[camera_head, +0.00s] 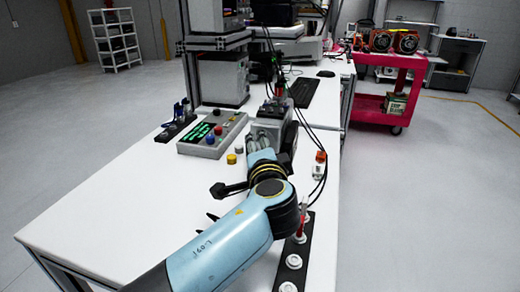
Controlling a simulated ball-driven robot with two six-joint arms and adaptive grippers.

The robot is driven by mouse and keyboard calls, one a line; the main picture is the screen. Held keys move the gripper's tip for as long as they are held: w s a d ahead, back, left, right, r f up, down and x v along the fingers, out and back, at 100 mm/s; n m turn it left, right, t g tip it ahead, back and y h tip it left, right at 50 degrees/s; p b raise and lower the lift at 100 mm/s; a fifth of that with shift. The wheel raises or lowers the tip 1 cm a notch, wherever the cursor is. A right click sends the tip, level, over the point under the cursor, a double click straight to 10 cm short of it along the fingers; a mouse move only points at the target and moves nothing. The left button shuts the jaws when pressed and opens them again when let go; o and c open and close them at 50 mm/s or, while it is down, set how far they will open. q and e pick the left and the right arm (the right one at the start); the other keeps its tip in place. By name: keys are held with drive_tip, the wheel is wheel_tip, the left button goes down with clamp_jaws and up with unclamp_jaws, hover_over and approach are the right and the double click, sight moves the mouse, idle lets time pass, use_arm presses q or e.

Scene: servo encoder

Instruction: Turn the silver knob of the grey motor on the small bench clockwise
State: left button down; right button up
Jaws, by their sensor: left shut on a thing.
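My left arm comes in from the bottom left, and its gripper (264,136) reaches the near side of the grey motor (282,115) on the white bench. The left gripper is shut on the silver knob at the motor's near face. The knob is mostly hidden by the fingers and wrist, so its angle cannot be told. My right gripper is not in view.
A control box (212,134) with a green display and coloured buttons stands left of the motor. Cables hang right of the motor. A black strip with white round parts (292,262) lies at the right edge. The front left bench is clear.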

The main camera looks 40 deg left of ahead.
use_arm(q)
drive_tip(key=c, duration=0.9)
unclamp_jaws()
drive_tip(key=shift+c, duration=0.2)
drive_tip(key=shift+r, duration=0.1)
wheel_tip(320, 180, up, 10)
drive_tip(key=shift+f, duration=0.1)
drive_tip(key=shift+d, duration=0.15)
